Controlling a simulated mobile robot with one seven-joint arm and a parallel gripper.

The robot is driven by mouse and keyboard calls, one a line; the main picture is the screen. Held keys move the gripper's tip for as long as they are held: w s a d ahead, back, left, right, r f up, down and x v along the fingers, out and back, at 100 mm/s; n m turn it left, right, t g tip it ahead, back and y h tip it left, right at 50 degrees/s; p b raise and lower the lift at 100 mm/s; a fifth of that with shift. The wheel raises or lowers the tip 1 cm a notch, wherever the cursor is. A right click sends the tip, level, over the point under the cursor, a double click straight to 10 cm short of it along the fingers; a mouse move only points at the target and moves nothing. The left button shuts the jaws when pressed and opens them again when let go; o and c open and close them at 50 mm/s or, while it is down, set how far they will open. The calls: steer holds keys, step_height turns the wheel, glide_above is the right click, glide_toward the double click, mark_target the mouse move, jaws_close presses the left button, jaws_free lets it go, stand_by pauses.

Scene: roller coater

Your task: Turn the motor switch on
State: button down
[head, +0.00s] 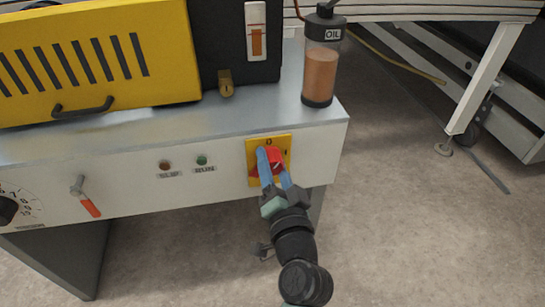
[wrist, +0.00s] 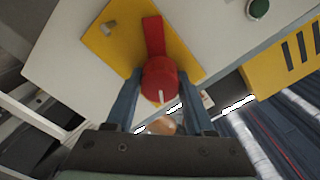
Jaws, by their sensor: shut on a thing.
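The motor switch is a red rotary knob (head: 275,157) on a yellow plate (head: 283,140) at the right end of the machine's white front panel. A "0" is marked at the plate's top and a small dark mark at its right. My gripper (head: 273,166) has its blue fingers on either side of the knob, shut on it. In the wrist view, the red knob (wrist: 160,76) sits between the two fingertips of my gripper (wrist: 160,88), with a red bar reaching upward and a white line pointing down. The fingers partly hide the knob in the head view.
An oil bottle (head: 320,70) stands on the metal top above. A yellow guard (head: 100,60) is at upper left.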

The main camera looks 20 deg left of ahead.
steer(key=m+p, duration=0.3)
steer(key=m, duration=0.3)
steer(key=shift+m, duration=0.3)
steer(key=m+p, duration=0.2)
steer(key=m, duration=0.2)
steer(key=shift+m, duration=0.3)
steer(key=shift+f, duration=0.1)
steer(key=shift+c, duration=1.3)
jaws_free()
steer(key=shift+d, duration=0.1)
steer(key=p+v, duration=0.1)
steer(key=v, duration=1.2)
